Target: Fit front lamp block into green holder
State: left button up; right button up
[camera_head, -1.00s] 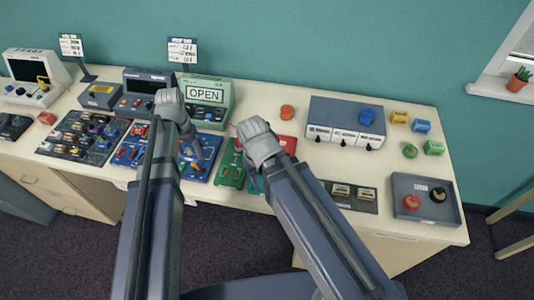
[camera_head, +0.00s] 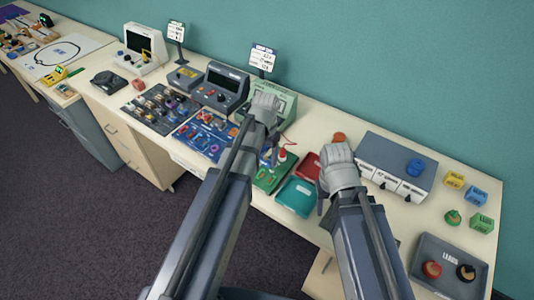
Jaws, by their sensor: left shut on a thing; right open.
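My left gripper (camera_head: 267,153) is over the back of a green board (camera_head: 266,182), in front of the mint-green OPEN box (camera_head: 286,104). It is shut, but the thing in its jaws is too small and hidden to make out. A small red-and-white piece (camera_head: 282,156) shows beside its fingers at the board's back edge; I cannot tell if it is held or standing there. My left forearm covers part of the board. My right gripper (camera_head: 322,198) is open, pointing down beside the teal tray (camera_head: 297,209). I cannot identify the lamp block or its holder with certainty.
A red tray (camera_head: 307,166) lies behind the teal tray. A blue parts board (camera_head: 205,143) and a dark parts tray (camera_head: 158,112) lie to the left. A grey switch box (camera_head: 398,158), several coloured blocks and a grey bin (camera_head: 449,253) are to the right.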

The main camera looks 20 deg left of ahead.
pick_arm(q)
jog(key=shift+f, duration=0.2)
pick_arm(e)
jog(key=shift+f, duration=0.2)
pick_arm(q)
notch_tip(320, 180, down, 7)
jog(key=b, duration=0.7)
jog(key=shift+f, duration=0.15)
pick_arm(e)
notch_tip(320, 180, down, 7)
jog(key=shift+f, duration=0.15)
pick_arm(q)
jog(key=shift+f+b, duration=0.6)
jog(key=shift+b, duration=0.25)
pick_arm(e)
jog(key=shift+f, duration=0.6)
pick_arm(q)
jog(key=o, duration=1.4)
jog(key=shift+r, duration=0.1)
pick_arm(e)
jog(key=shift+r, duration=0.1)
pick_arm(q)
jog(key=shift+r+p, duration=3.95)
jog(key=shift+p, duration=0.1)
pick_arm(e)
notch_tip(320, 180, up, 8)
